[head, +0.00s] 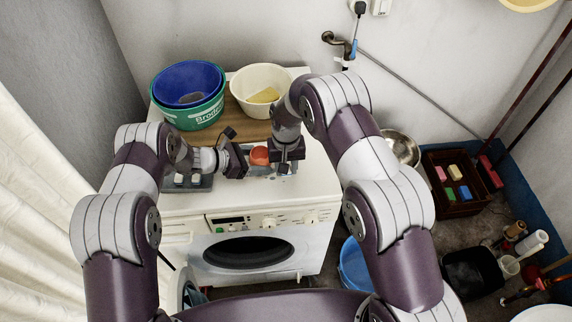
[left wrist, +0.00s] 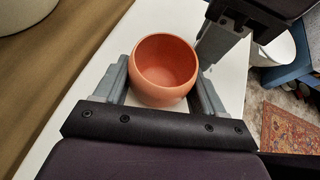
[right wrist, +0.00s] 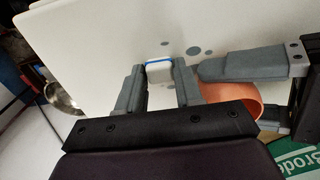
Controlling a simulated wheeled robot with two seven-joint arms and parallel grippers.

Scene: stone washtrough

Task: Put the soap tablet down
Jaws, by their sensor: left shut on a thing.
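An orange cup (head: 260,156) is between the fingers of my left gripper (head: 252,160), which is shut on it above the washing machine top (head: 310,185). In the left wrist view the cup (left wrist: 165,70) looks empty and its mouth faces the camera. My right gripper (right wrist: 160,80) points down beside the cup. A small white tablet with a blue layer, the soap tablet (right wrist: 160,70), is between its fingertips, close to both. I cannot tell whether the fingers press on it or whether it touches the white top. The tablet is not clear in the head view.
Blue and green tubs (head: 197,112) and a cream basin (head: 262,80) with a yellow sponge (head: 264,95) stand on a wooden board behind the grippers. Grey spots (right wrist: 193,50) mark the white top near the tablet. A crate (head: 450,205) stands on the floor at the right.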

